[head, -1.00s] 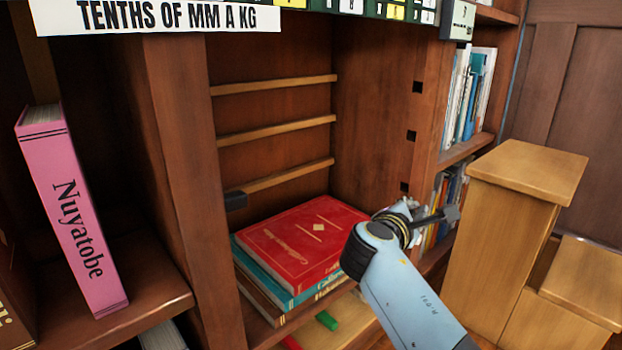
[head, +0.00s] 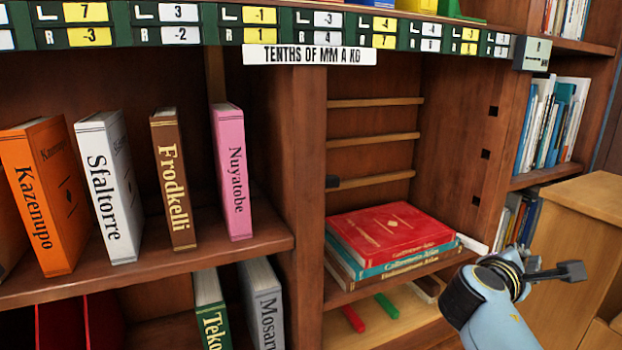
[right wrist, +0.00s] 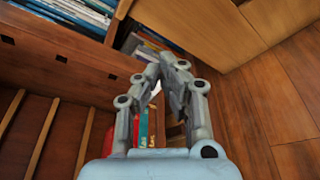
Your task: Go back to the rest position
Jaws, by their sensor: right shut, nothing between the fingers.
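My right gripper (head: 550,270) shows at the lower right of the head view, on its blue arm, in front of the bookcase's right side. It is shut and empty. In the right wrist view its fingers (right wrist: 168,72) come together at the tips, with the bookcase side and the wooden floor beyond. A stack of flat books with a red one (head: 392,232) on top lies in the cubby left of the gripper, apart from it. My left gripper is not in view.
Upright books, such as the pink Nuyatobe (head: 231,172) and orange Kazenupo (head: 45,195), stand on the left shelf. Red (head: 353,318) and green (head: 386,305) blocks lie under the stack. A wooden step unit (head: 585,235) stands at the right. A label board (head: 270,22) crosses the top.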

